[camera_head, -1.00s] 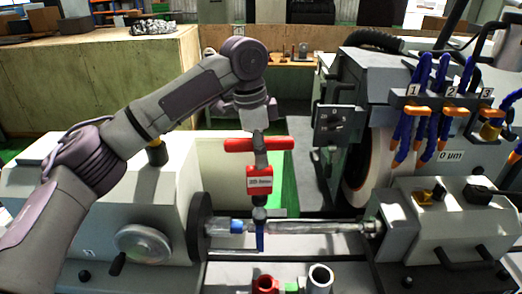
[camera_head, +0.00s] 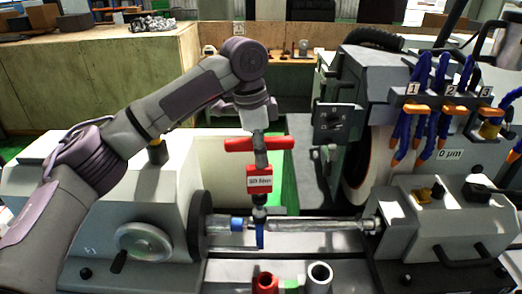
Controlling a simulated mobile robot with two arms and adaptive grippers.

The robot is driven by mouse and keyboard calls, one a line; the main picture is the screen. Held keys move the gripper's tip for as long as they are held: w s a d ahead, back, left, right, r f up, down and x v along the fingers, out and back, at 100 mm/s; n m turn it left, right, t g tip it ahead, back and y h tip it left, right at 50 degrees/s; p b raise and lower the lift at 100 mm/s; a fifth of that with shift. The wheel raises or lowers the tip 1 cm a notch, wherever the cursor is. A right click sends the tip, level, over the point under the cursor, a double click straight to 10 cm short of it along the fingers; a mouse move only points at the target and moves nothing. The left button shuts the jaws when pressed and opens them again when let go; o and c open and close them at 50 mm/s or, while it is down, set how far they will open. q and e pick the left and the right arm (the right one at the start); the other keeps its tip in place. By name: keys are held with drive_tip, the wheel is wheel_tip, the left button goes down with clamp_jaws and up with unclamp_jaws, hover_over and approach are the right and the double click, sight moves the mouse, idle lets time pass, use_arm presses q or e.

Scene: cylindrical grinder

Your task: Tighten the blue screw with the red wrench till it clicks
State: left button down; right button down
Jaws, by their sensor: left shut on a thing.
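The red wrench (camera_head: 259,180) stands upright, with a red crossbar near its top and a white label on its red body. My left gripper (camera_head: 259,131) is shut on it at the crossbar, from above. The blue screw (camera_head: 260,237) is below the wrench, at the front of the metal shaft (camera_head: 315,224). The wrench's lower end is at the screw's top; I cannot tell whether it is fully seated. My right gripper is not in view.
The shaft runs between the left headstock (camera_head: 150,195) and the right tailstock (camera_head: 440,220). A red holder (camera_head: 265,284) and a grey tube (camera_head: 319,275) stand in front. The grinding wheel (camera_head: 358,160) and blue hoses (camera_head: 406,130) are at the right.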

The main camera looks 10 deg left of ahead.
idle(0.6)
use_arm(q)
drive_tip(key=shift+s+f+m+p, duration=0.1)
drive_tip(key=shift+f+m+p, duration=0.05)
drive_tip(key=shift+m+p, duration=0.3)
